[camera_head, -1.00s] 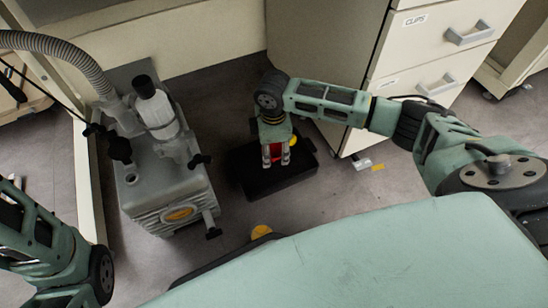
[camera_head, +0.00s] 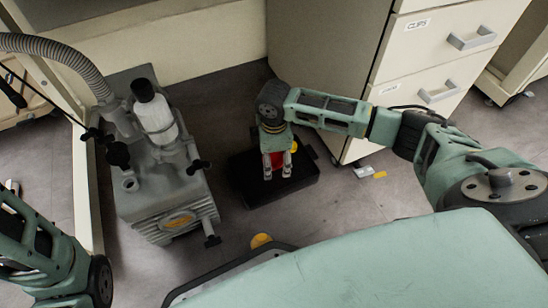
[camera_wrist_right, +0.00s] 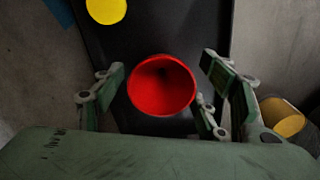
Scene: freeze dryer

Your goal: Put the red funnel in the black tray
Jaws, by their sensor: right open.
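The black tray (camera_head: 305,184) lies on the floor in the middle of the head view, and its dark surface fills the middle of the right wrist view (camera_wrist_right: 190,30). The red funnel (camera_wrist_right: 161,85) shows its round mouth in the right wrist view, over the tray's area. In the head view only a bit of its red (camera_head: 277,160) shows between the fingers. My right gripper (camera_head: 278,175) points down over the tray, open, with fingers on both sides of the funnel. Whether the funnel rests on the tray's bottom is hidden. My left gripper is outside both views.
A yellow round thing (camera_wrist_right: 106,9) is at the tray, beside the funnel. A grey pump (camera_head: 165,195) with a hose stands left of the tray. A white drawer cabinet (camera_head: 400,70) stands behind to the right. Bare floor (camera_head: 330,210) lies right of the tray.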

